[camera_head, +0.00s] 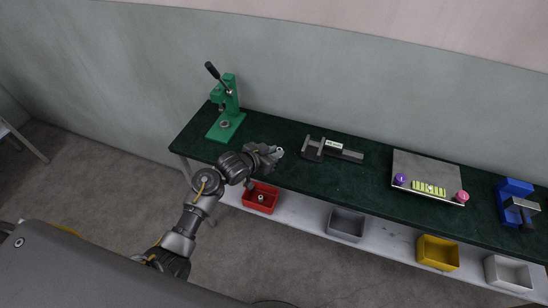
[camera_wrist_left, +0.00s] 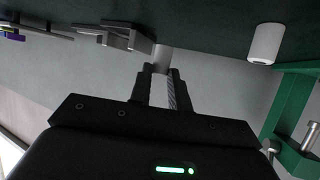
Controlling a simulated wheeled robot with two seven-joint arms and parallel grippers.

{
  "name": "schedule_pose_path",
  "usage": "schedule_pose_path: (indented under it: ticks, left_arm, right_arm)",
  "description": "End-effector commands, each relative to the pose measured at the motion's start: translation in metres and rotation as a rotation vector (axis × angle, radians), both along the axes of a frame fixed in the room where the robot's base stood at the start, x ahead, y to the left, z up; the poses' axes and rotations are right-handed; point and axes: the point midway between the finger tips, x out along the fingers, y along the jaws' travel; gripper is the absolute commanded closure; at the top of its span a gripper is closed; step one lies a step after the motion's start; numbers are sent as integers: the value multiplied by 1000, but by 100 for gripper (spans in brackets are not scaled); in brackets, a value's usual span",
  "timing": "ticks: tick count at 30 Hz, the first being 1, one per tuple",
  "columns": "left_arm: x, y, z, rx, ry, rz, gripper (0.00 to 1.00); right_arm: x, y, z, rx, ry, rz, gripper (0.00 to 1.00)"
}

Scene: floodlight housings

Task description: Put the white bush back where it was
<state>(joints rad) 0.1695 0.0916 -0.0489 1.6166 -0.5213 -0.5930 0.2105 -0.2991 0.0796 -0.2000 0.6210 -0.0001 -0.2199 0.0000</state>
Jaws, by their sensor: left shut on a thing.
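My left gripper (camera_head: 275,153) is over the front part of the dark green bench, between the green press and the caliper. My right gripper is not in view.
The green press (camera_head: 226,115) stands at the bench's left end. The caliper (camera_head: 333,149) lies right of my gripper. A grey tray (camera_head: 425,167) and a blue vise (camera_head: 514,195) are farther right. Red (camera_head: 272,190), grey, yellow and white bins sit below the front edge.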

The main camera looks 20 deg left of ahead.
Motion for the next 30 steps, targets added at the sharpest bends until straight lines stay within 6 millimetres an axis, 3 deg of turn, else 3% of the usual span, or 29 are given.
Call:
schedule_pose_path:
  ticks: [7, 20, 21, 24, 26, 30]
  left_arm:
    - [2, 1, -30, -1, 3, 2, 100]
    - [2, 1, -38, 0, 1, 1, 100]
    - [2, 1, -37, 0, 1, 0, 79]
    - [2, 1, -37, 0, 1, 1, 66]
    - [2, 1, -37, 0, 1, 1, 60]
    - [2, 1, -37, 0, 1, 1, 60]
  right_arm:
    - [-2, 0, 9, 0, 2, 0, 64]
    - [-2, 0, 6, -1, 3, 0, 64]
    - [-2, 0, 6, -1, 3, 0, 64]
    - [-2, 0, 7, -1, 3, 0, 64]
    - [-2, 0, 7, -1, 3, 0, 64]
    - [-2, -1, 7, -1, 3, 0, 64]
